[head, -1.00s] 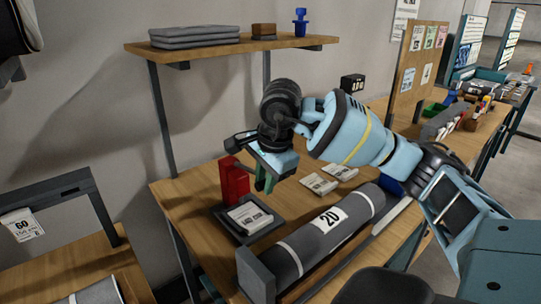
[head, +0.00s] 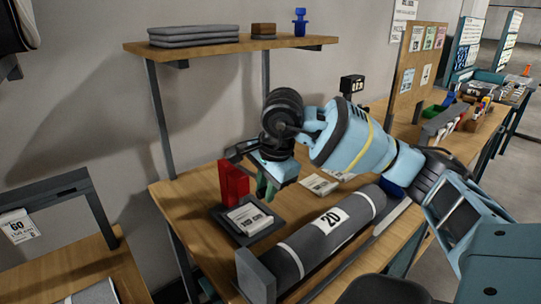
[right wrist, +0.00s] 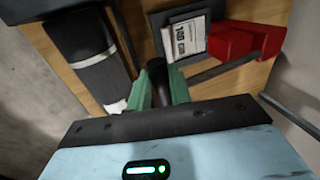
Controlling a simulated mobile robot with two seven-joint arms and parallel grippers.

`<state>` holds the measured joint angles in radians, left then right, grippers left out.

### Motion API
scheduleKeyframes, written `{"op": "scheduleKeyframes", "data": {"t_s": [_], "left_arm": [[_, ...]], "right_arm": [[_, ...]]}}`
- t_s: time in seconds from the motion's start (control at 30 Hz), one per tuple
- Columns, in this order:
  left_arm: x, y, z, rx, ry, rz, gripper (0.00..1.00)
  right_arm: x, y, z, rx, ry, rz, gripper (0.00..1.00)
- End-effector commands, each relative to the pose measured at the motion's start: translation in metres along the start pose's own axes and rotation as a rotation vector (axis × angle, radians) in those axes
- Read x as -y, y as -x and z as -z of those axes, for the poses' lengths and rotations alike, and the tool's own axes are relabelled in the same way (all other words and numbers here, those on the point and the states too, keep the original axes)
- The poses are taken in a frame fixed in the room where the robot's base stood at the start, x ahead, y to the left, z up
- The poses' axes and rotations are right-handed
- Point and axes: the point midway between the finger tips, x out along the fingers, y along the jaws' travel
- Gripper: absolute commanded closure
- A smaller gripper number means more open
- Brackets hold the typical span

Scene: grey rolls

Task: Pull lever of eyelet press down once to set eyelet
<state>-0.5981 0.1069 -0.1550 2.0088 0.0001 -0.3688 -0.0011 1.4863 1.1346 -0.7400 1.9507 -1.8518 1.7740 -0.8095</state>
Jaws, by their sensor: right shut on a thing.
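The red eyelet press (head: 234,185) stands on a dark base plate (head: 227,219) on the wooden bench. A white printed card (head: 250,217) lies on the plate in front of it. In the right wrist view the red press (right wrist: 232,42) is at the upper right, and its dark lever (right wrist: 222,69) runs from it to my fingers. My right gripper (head: 267,188) has green fingers, shut on the lever's dark round end (right wrist: 156,72), right of the press. The eyelet is too small to make out. My left gripper is not in view.
A grey roll (head: 325,235) labelled 20 lies along the bench front, close to the plate. White cards (head: 319,184) lie behind it. A shelf (head: 230,48) with folded grey cloth hangs above. A pinboard (head: 418,65) stands at the right.

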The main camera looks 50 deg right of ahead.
Motion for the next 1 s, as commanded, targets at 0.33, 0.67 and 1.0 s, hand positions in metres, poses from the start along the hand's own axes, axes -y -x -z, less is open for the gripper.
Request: {"op": "scheduleKeyframes", "data": {"t_s": [0.33,0.67,1.0], "left_arm": [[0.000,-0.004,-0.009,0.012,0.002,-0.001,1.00],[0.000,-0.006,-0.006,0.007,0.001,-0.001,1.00],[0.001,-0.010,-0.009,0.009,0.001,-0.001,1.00]], "right_arm": [[-0.006,-0.015,0.000,-0.001,0.002,-0.008,0.89],[-0.006,-0.015,0.000,-0.001,0.002,-0.008,0.89],[-0.008,-0.024,-0.001,0.000,0.003,-0.009,0.75]]}}
